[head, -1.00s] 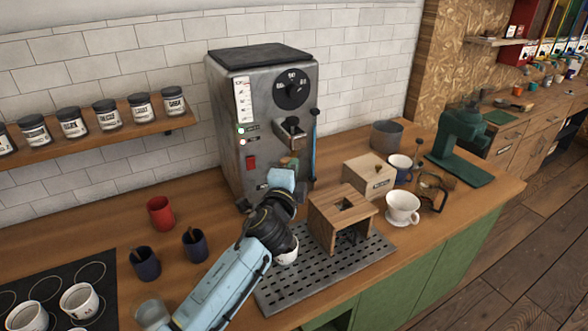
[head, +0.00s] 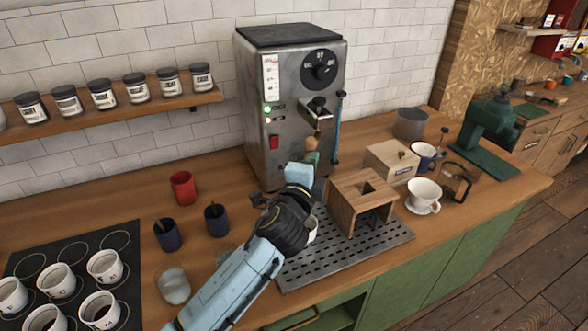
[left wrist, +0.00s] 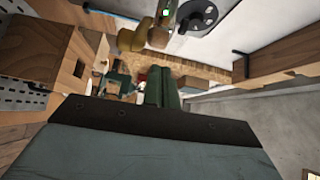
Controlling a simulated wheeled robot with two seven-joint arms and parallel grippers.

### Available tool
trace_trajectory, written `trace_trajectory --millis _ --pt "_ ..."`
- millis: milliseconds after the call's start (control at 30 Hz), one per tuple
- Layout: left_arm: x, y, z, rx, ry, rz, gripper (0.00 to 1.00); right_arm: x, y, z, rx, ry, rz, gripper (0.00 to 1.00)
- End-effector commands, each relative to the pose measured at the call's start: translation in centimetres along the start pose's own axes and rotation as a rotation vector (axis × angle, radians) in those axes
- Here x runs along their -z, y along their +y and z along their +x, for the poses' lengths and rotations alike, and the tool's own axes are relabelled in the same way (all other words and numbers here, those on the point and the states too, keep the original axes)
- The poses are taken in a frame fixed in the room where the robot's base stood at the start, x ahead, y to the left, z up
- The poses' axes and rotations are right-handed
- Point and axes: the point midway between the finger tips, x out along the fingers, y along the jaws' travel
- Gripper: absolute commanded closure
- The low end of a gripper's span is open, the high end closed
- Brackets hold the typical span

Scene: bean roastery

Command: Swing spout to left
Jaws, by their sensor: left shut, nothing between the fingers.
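The grey dispensing machine (head: 290,105) stands against the tiled wall. Its spout (head: 313,143), brownish with a metal part above, hangs at the front below a black knob. A yellow-brown part that looks like the spout also shows in the left wrist view (left wrist: 136,36). My left gripper (head: 306,163) is shut and empty, just below and left of the spout's lower end. I cannot tell whether it touches. The fingertips are small and partly hidden by the light blue wrist. My right gripper is not in view.
A perforated drip tray (head: 300,274) lies below, with a wooden stand (head: 350,200) on it and a white cup (head: 312,233) partly hidden by my arm. A red cup (head: 183,188) and two dark cups stand left.

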Motion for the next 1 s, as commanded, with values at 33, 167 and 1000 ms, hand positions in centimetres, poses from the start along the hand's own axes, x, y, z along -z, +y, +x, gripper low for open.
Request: trace_trajectory --millis 33,167,1000 --pt "-0.7 0.1 -0.8 0.0 0.0 0.001 1.0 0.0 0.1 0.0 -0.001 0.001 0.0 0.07" --pt "-1.9 0.0 -2.2 0.0 0.001 0.0 1.0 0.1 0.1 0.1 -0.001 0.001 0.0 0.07" --pt "-7.3 6.0 -9.3 -0.219 -0.184 -0.357 1.0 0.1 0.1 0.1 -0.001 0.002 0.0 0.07"
